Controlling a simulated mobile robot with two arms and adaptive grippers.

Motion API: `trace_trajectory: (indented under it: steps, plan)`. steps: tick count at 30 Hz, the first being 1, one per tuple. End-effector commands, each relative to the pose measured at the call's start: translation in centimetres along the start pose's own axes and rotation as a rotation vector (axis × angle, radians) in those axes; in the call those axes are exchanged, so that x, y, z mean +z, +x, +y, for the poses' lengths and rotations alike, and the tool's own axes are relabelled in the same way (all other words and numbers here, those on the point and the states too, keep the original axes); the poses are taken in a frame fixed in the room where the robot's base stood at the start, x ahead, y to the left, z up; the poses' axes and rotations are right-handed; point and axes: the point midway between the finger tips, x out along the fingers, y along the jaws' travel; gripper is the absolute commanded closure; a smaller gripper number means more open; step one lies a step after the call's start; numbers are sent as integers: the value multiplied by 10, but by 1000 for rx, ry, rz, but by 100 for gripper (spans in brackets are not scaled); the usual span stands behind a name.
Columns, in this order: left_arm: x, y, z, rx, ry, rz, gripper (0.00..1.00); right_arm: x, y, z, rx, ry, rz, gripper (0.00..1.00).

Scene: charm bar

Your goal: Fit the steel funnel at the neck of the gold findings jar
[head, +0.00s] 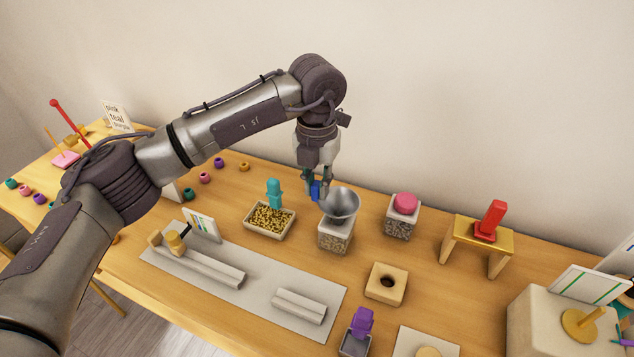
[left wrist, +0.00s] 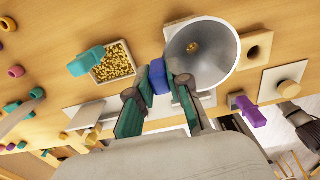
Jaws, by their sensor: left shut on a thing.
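The steel funnel (head: 341,202) is a wide grey cone with a blue grip block (head: 316,191). My left gripper (head: 314,187) is shut on this block, beside the cone. In the left wrist view the block (left wrist: 158,77) sits between the fingertips, with the funnel (left wrist: 203,55) to its right. The cone is upright over a square clear jar (head: 335,237) with speckled contents. Its spout is hidden, so I cannot tell if it sits in the neck. A gold-brown patch shows through the funnel's hole in the wrist view.
A tray of gold bits (head: 288,233) with a teal scoop (head: 274,192) stands left of the jar. A pink-lidded jar (head: 402,224) stands to the right. A wooden block with a hole (head: 386,284) and a grey mat (head: 245,297) lie in front.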

Motion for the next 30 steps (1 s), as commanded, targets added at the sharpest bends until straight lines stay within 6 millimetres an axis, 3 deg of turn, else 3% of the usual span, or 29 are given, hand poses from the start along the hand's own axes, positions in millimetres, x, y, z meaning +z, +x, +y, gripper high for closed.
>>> trace_trajectory:
  steps: [22,23,24,27,30]
  plan:
    - [0,19,0,0,0,0,100,1,16,0,0,0,0,60]
    - [0,18,0,0,0,0,77,1,15,0,0,0,0,60]
    - [0,18,0,0,0,0,70,1,15,0,0,0,0,60]
    - [0,18,0,0,0,0,54,1,15,0,0,0,0,60]
    - [0,18,0,0,0,0,53,1,15,0,0,0,0,60]
